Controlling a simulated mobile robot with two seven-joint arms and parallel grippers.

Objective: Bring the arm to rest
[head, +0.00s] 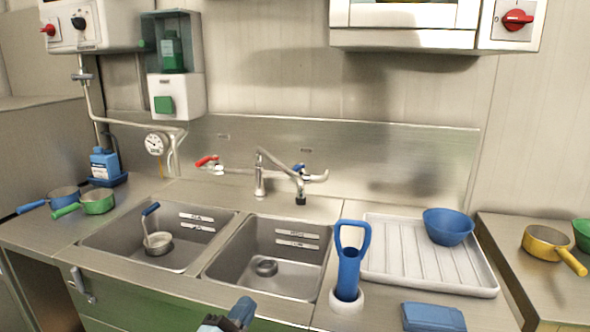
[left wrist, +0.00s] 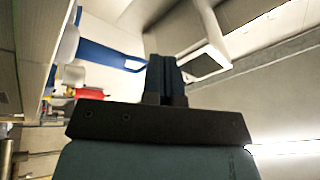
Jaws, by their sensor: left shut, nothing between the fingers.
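My left gripper (head: 241,306) shows at the bottom edge of the head view, in front of the sink counter. Only its end is in the picture. In the left wrist view its two dark fingers (left wrist: 166,76) are together, shut with nothing between them. It appears apart from the things on the counter. My right gripper is in neither view.
Behind the gripper are a left basin (head: 120,238) holding a small ladle (head: 158,242) and a right basin (head: 245,272). A blue-handled tool (head: 348,270) stands in a white holder to the right.

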